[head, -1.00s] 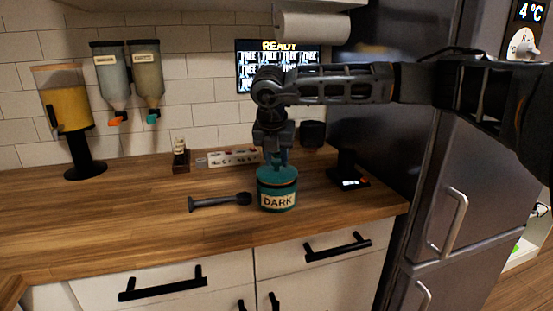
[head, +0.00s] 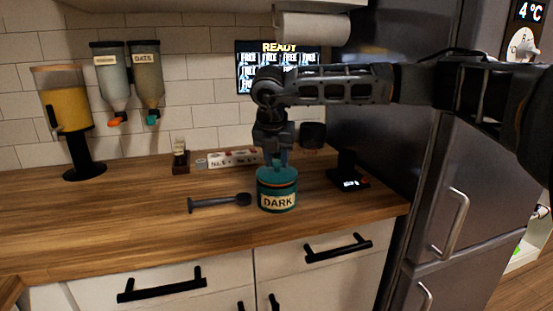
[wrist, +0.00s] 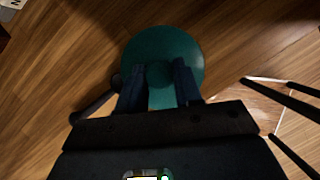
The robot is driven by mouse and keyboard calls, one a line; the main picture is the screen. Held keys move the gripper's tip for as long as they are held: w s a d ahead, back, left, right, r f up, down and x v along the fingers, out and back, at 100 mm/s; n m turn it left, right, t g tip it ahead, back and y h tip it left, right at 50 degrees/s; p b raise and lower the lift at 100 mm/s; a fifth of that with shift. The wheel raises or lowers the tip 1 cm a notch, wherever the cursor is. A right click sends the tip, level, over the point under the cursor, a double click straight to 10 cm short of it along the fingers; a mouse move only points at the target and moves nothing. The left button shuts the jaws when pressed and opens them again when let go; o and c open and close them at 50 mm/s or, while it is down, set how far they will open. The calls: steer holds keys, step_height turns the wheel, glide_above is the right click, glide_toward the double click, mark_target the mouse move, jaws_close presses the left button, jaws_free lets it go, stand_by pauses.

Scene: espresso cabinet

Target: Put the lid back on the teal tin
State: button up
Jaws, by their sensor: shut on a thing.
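The teal tin (head: 277,195) stands upright on the wooden counter, with a label reading "DARK" on its front. Its teal lid (head: 276,174) sits on top of the tin, with a dark band below it. My gripper (head: 276,163) points straight down from above and is shut on the lid's knob. In the wrist view the round lid (wrist: 150,48) fills the space ahead of my fingers (wrist: 159,75), which stand on either side of the knob. The lid hides the tin's opening, so I cannot tell how firmly it is seated.
A black scoop (head: 218,203) lies on the counter left of the tin. A small black scale (head: 348,180) stands to the right. A white strip with labels (head: 230,159) and a small wooden stand (head: 181,160) are behind. The front left counter is clear.

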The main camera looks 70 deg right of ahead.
steer(key=shift+b, duration=0.45)
stand_by(0.5)
steer(key=o, duration=1.6)
steer(key=shift+r+p, duration=0.55)
steer(key=shift+r, duration=2.95)
steer(key=shift+c, duration=0.2)
jaws_close()
